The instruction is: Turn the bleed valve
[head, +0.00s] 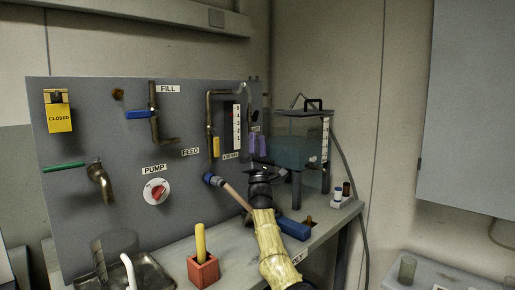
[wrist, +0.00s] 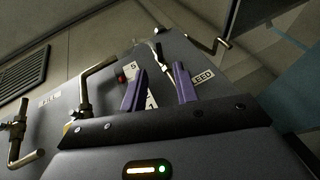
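The bleed label (wrist: 203,77), partly hidden, shows in the wrist view just right of my right finger. A thin pale metal piece (wrist: 159,50), which looks like part of the bleed valve, rises by the fingertips; I cannot tell its handle clearly. My gripper (wrist: 160,70) has two purple fingers standing apart, with nothing clearly held between them. In the head view my gripper (head: 257,135) is in front of the panel's right edge, beside the level scale. The valve is hidden or too small to make out there. I cannot tell whether the fingers touch it.
The grey panel (head: 85,130) carries a blue-handled fill valve (head: 139,114), a yellow-handled valve (head: 216,147), a red pump knob (head: 157,192) and a green-handled tap (head: 64,167). A clear tank (head: 300,140) stands right of my gripper. A red block (head: 203,270) sits on the bench.

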